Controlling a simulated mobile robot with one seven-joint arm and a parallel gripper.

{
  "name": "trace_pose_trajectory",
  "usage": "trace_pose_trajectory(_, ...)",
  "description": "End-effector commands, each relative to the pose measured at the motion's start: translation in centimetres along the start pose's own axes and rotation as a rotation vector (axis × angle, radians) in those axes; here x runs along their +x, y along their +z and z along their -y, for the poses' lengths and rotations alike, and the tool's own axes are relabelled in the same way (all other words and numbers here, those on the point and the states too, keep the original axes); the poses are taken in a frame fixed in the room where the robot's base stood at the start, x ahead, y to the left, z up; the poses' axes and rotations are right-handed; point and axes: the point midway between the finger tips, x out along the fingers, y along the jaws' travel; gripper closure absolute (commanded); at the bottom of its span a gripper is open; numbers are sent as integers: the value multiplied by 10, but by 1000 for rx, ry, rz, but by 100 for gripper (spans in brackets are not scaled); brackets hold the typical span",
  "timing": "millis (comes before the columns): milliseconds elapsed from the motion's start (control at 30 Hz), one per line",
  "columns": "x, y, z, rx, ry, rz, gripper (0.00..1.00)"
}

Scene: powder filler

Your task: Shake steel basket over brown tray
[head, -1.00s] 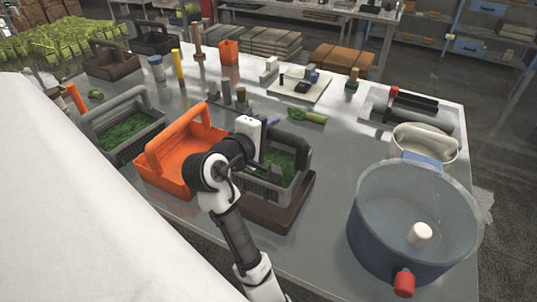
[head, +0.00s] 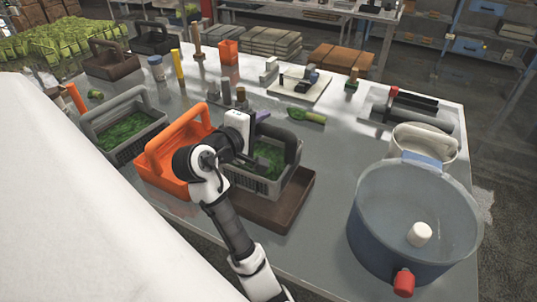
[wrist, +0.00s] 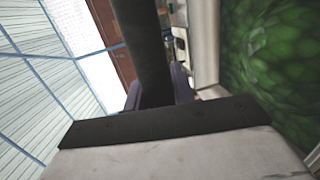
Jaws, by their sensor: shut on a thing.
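The steel basket (head: 262,187) is grey with a dark arched handle (head: 283,138) and holds green leafy stuff (head: 268,158). My gripper (wrist: 157,92) is shut on the handle, which runs between its fingers in the wrist view. In the head view my gripper (head: 244,148) is at the handle's left part, and my arm hides part of the basket. The basket is above the back part of the brown tray (head: 277,214), whose front and right parts show bare. The green stuff also fills the right side of the wrist view (wrist: 275,55).
An orange basket (head: 168,178) stands close on the left, with another grey basket of greens (head: 120,138) beyond it. A large blue pot (head: 415,225) stands at the right. Small blocks (head: 240,97) and a green-headed tool (head: 307,116) lie behind. Table between tray and pot is clear.

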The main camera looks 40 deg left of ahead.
Motion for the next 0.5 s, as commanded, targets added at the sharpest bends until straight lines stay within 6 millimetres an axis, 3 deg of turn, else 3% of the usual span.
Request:
trace_pose_trajectory(100,-3,28,1,4,1,3,100)
trace_pose_trajectory(300,-7,61,2,3,2,2,100)
trace_pose_trajectory(400,-8,66,2,2,3,0,100)
trace_pose_trajectory(500,-8,58,1,0,4,-2,100)
